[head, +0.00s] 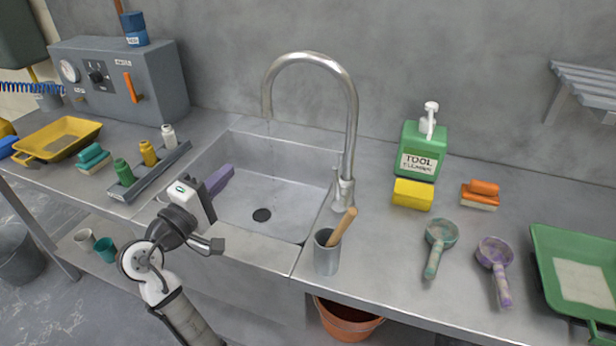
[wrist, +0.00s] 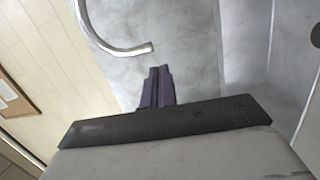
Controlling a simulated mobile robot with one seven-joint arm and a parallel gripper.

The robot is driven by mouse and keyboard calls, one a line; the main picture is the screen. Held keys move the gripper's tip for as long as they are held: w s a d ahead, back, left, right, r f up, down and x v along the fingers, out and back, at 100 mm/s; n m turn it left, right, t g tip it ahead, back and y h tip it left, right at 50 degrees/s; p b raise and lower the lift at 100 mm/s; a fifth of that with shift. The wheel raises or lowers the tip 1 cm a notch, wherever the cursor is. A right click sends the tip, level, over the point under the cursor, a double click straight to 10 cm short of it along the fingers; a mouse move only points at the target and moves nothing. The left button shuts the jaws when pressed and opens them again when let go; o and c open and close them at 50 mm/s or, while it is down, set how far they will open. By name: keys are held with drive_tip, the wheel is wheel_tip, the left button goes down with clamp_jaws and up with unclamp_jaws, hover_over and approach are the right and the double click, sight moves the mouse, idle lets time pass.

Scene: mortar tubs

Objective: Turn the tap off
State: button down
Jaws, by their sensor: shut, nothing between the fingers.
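The tap (head: 351,115) is a tall steel gooseneck standing at the right rim of the sink (head: 262,192). Its spout curves left and points down over the basin. A small fitting shows at the tap's base, but I cannot make out its lever position or whether water runs. The curved spout also shows at the top of the wrist view (wrist: 112,42). My gripper (head: 231,170) is over the left part of the sink, well apart from the tap. Its purple fingers are together and empty in the wrist view (wrist: 159,69).
A steel cup (head: 327,255) with a wooden-handled tool stands at the sink's front right, near the tap base. A green cleaner bottle (head: 422,150) and yellow sponge (head: 412,194) are right of the tap. A bottle rack (head: 150,173) borders the sink's left.

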sight(338, 188)
drive_tip(key=s+d+f+m+g+h, duration=0.2)
drive_tip(key=s+d+f+g+h, duration=0.15)
drive_tip(key=d+g+h, duration=0.2)
drive_tip(key=s+d+f+p+x, duration=0.1)
drive_tip(key=p+x, duration=0.3)
drive_tip(key=x, duration=1)
drive_tip(key=shift+s+d+r+p, duration=0.35)
drive_tip(key=shift+s+d, duration=0.2)
drive_tip(key=shift+s, duration=0.15)
drive_tip(key=shift+r, duration=0.1)
